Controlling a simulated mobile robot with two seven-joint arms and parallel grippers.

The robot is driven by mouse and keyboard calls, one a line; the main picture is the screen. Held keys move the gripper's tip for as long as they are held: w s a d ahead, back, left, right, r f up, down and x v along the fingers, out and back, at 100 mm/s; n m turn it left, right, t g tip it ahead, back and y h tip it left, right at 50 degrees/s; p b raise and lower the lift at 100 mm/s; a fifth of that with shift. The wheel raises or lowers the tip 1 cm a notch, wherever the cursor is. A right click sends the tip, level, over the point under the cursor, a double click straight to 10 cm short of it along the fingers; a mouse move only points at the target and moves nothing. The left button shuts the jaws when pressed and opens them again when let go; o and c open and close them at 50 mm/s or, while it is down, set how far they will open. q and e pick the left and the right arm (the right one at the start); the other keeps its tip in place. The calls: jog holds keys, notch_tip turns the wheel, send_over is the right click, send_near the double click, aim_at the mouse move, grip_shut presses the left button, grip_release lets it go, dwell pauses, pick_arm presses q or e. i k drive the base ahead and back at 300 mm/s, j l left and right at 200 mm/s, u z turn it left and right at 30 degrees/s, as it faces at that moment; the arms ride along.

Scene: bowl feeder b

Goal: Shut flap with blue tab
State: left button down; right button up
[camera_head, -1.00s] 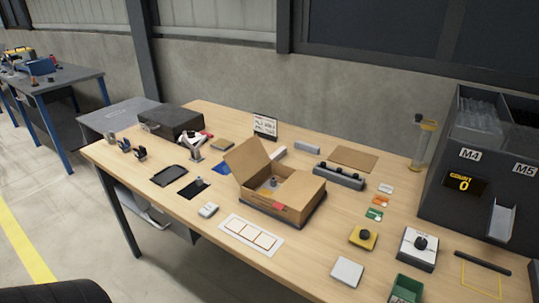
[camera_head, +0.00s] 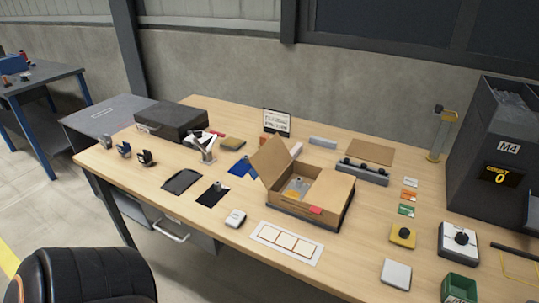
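An open cardboard box (camera_head: 331,190) stands on a dark base near the middle of the table. One brown flap (camera_head: 270,160) stands up and leans out at its left side. The right part of the top looks covered, and a small grey and orange item (camera_head: 297,187) shows inside. A red tab (camera_head: 316,210) is on the front side. A blue patch (camera_head: 240,168) shows just left of the raised flap; I cannot tell whether it is a tab on a flap or a separate piece on the table. Neither of my grippers is in view.
A white card with frames (camera_head: 287,242) and a light grey device (camera_head: 235,218) lie in front of the box. A dark feeder (camera_head: 495,150) stands far right. A black padded chair (camera_head: 95,275) is at lower left.

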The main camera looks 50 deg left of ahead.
aim_at(271, 160)
jog(key=k+j+z, duration=0.1)
jog(key=j, duration=0.2)
jog(key=k+j, duration=0.1)
jog(key=j, duration=0.2)
jog(key=k+j+z, duration=0.15)
jog(key=j, duration=0.15)
jog(key=k+j, duration=0.15)
jog(key=j, duration=0.2)
jog(key=k+j, duration=0.15)
jog(key=j, duration=0.2)
jog(key=k+j, duration=0.1)
jog(key=j, duration=0.25)
jog(key=k+j+z, duration=0.1)
jog(key=j, duration=0.25)
jog(key=k+j, duration=0.2)
jog(key=j, duration=0.15)
